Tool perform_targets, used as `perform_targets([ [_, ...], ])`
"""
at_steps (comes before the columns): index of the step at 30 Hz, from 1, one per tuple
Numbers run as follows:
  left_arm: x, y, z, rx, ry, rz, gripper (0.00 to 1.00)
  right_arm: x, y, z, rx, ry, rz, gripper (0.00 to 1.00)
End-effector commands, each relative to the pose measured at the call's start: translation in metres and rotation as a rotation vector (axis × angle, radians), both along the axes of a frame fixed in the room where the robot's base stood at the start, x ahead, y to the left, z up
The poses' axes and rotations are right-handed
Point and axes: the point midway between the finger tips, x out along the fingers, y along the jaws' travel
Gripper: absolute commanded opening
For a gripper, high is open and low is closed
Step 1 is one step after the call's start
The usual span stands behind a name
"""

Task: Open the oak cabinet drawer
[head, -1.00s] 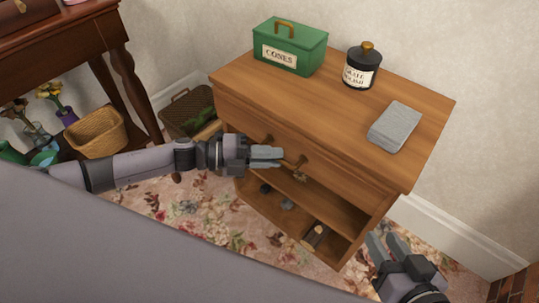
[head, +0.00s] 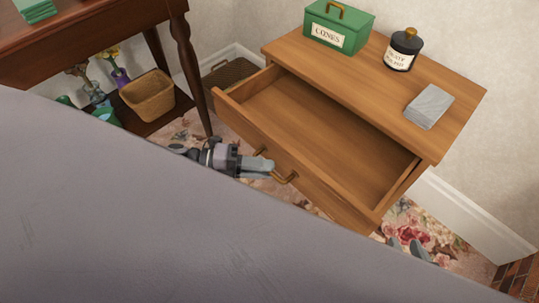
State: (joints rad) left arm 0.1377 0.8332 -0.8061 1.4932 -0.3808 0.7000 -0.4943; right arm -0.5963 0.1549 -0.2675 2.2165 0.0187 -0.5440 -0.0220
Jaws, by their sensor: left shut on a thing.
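The oak cabinet (head: 375,88) stands against the wall at the right. Its drawer (head: 320,135) is pulled far out, and the inside looks empty. My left gripper (head: 268,167) is at the drawer front, shut on the brass handle (head: 285,179). My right gripper (head: 408,248) shows only its fingertips beside the drawer's right front corner, apart from each other and holding nothing visible. The rest of it is hidden behind my body.
On the cabinet top are a green tin (head: 338,28), a dark lidded jar (head: 404,48) and a grey slab (head: 429,106). A dark wooden table (head: 90,45) with a wicker basket (head: 148,96) on its lower shelf stands at the left. Floral carpet shows around the cabinet.

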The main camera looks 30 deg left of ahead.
Motion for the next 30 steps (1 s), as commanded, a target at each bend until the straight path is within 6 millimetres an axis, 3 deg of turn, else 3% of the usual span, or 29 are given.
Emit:
perform_targets([
  [17, -0.0082, 0.0042, 0.0005, 0.0, -0.002, 0.001, 0.0, -0.0008, -0.0034, -0.0024, -0.001, 0.011, -0.008, 0.36],
  [18, -0.0082, 0.0042, 0.0005, 0.0, -0.002, 0.002, 0.2, -0.0008, -0.0034, -0.0024, -0.001, 0.011, -0.008, 0.36],
  [20, -0.008, 0.0041, 0.0006, 0.0, -0.002, 0.002, 0.38, -0.0008, -0.0034, -0.0024, -0.001, 0.011, -0.008, 0.36],
  [30, -0.0098, 0.0065, 0.0004, 0.001, 0.0, 0.002, 0.38, -0.0007, -0.0033, -0.0015, -0.001, 0.01, -0.008, 0.36],
])
